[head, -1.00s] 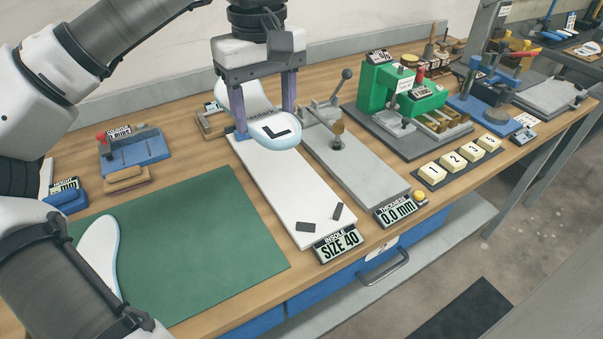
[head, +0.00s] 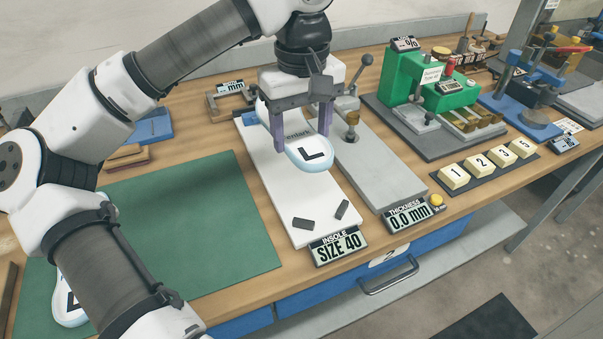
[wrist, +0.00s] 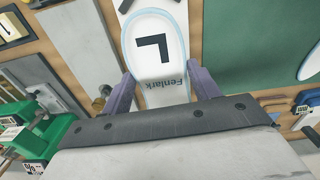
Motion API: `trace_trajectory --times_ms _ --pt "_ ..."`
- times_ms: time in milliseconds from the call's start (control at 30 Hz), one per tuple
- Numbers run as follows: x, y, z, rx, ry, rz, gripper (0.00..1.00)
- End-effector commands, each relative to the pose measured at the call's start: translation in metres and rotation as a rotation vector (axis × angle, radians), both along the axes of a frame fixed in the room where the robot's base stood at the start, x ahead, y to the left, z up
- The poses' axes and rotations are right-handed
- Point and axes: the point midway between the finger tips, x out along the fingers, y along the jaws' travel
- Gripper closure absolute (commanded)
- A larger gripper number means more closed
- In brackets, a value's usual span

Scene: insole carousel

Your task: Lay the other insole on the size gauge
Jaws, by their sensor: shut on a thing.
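My gripper (head: 302,140) is shut on a white insole (head: 309,155) with a pale blue edge and a dark L mark. In the wrist view the same insole (wrist: 155,62) shows between the fingers, with the word Fenlark on it. The insole is over the far half of the size gauge (head: 272,188), a long white board whose display (head: 338,247) reads SIZE 40. I cannot tell whether the insole touches the board. A second insole (head: 68,305) lies on the green mat at lower left, mostly hidden behind my arm.
The green mat (head: 185,220) is otherwise bare. Right of the size gauge stands a grey thickness gauge (head: 385,180) with a lever, its display reading 0.0 mm. Beyond are a green press (head: 440,90) and several numbered blocks (head: 485,165). Two small dark pieces lie on the gauge's near end.

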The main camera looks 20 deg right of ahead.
Motion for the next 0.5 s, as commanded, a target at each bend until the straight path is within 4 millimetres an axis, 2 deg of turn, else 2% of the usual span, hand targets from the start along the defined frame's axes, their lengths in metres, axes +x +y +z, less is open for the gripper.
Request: trace_trajectory --times_ms 100,200,500 --pt "0.000 0.001 -0.030 0.000 0.003 -0.001 0.61" --pt "-0.001 0.000 -0.047 0.000 0.002 -0.001 0.61" --pt "0.000 0.000 -0.072 0.000 0.002 -0.001 0.61"
